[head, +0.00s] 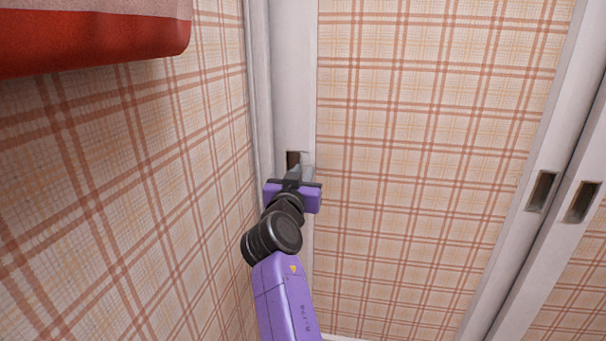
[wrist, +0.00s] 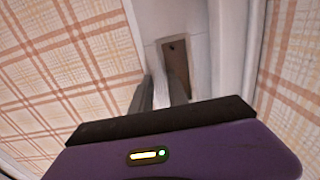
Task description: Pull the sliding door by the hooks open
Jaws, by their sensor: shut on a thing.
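The sliding door (head: 420,110) is a plaid panel in a pale frame. A dark recessed pull, the left hook (head: 293,159), is set in its left upright beside the side wall. My gripper (head: 303,170) is at this hook, its fingers shut on the hook's edge. In the wrist view, the fingers of my gripper (wrist: 164,88) reach the lower part of the hook (wrist: 175,56), one finger in the recess and one on the frame beside it. The grip itself is partly hidden. A second hook (head: 541,190) is on the door's right upright.
Another panel's upright with its own dark hook (head: 583,201) stands right of the door. A plaid side wall (head: 130,180) runs close along the left of my arm. A red and pink object (head: 110,40) juts out at the top left.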

